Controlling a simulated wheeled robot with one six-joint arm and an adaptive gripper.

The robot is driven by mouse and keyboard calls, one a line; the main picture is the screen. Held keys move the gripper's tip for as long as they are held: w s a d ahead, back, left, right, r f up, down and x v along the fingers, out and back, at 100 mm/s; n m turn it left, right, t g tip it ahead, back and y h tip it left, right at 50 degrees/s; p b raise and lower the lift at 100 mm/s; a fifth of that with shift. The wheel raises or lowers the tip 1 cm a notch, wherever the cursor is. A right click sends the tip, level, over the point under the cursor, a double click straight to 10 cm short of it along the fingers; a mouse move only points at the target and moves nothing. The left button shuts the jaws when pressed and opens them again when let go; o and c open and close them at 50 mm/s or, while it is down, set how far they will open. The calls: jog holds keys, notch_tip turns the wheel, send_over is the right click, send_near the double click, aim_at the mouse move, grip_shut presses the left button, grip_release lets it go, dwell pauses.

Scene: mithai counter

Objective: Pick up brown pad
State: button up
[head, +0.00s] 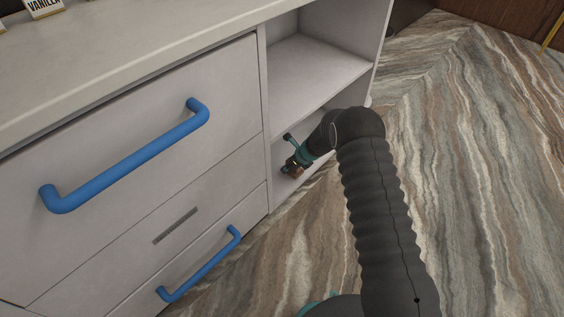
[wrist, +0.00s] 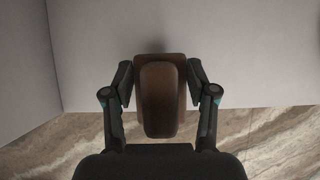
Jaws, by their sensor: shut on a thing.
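The brown pad (wrist: 160,95) is a rounded block with a raised middle, seen between the two fingers in the wrist view. My gripper (wrist: 158,88) is shut on it, with one finger on each side. In the head view my gripper (head: 291,156) is at the lower open shelf of the white cabinet, and a small brown part of the pad (head: 286,170) shows at its fingers. Whether the pad touches the shelf cannot be told.
The white cabinet has drawers with a large blue handle (head: 125,160) and a lower blue handle (head: 200,266). An empty upper shelf (head: 315,68) is above my gripper. The striped floor (head: 470,150) is clear at right. A vanilla box (head: 44,7) stands on the counter.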

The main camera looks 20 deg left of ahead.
jog(key=s+d+b, duration=0.2)
jog(key=s+d, duration=0.3)
jog(key=d, duration=0.6)
jog(key=shift+d, duration=0.35)
